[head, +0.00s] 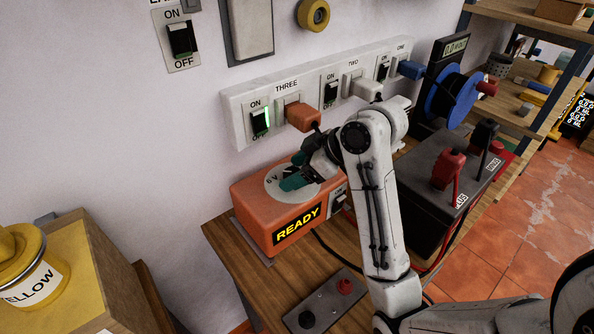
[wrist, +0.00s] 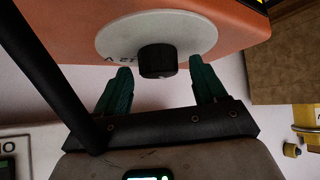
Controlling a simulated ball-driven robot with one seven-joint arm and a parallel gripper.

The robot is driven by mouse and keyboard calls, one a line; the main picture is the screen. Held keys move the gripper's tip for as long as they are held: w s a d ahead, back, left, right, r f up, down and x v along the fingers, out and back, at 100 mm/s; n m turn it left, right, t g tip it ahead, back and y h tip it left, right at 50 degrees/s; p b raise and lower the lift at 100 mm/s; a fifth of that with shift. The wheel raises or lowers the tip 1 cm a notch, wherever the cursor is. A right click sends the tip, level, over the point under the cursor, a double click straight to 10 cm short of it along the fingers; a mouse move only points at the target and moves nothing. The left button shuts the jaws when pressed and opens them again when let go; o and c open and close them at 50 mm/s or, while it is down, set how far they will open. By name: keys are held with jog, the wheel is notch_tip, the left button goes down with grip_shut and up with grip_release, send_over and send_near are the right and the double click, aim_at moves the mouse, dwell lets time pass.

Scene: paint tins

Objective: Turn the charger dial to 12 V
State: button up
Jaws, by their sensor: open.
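The orange charger (head: 258,221) sits on the wooden bench, with a lit "READY" display on its front. Its white dial plate (head: 275,183) is on the top face, partly hidden by my gripper in the head view. In the wrist view, the dial plate (wrist: 195,32) carries a black knob (wrist: 157,61), and "12 V" is printed just left of the knob. My gripper (wrist: 164,80) is open, with one green finger on each side of the knob and apart from it. My gripper (head: 292,181) also shows over the dial in the head view. The knob's pointer cannot be made out.
A power strip (head: 310,90) with switches and plugs runs along the wall behind the charger. A black battery (head: 440,185) with red and black clamps stands to the right. A yellow tin (head: 30,270) is at left. A small panel (head: 325,305) lies in front.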

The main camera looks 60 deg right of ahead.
jog(key=shift+c, duration=0.3)
jog(key=c, duration=1)
jog(key=shift+a+m+h+p, duration=0.1)
jog(key=shift+m+h+p, duration=0.2)
jog(key=shift+p, duration=0.05)
jog(key=m+h+p, duration=0.2)
jog(key=m, duration=0.1)
jog(key=shift+a+r, duration=0.1)
jog(key=shift+a, duration=0.1)
jog(key=m+h+p, duration=0.4)
jog(key=m, duration=0.1)
jog(key=shift+w+a+g+p, duration=0.15)
jog(key=shift+a+g+p, duration=0.05)
jog(key=shift+g+p, duration=0.2)
jog(key=m+g+h+p, duration=0.1)
jog(key=m, duration=0.1)
jog(key=m+g+h, duration=0.1)
jog(key=m, duration=0.1)
jog(key=shift+w+a+m+h+p, duration=0.1)
jog(key=shift+w+m+h+p, duration=0.05)
jog(key=shift+m+h+p, duration=0.25)
jog(key=shift+w+m+g+h, duration=0.15)
jog(key=shift+m+g+h, duration=0.65)
jog(key=shift+m+g, duration=1.2)
jog(key=shift+m, duration=0.4)
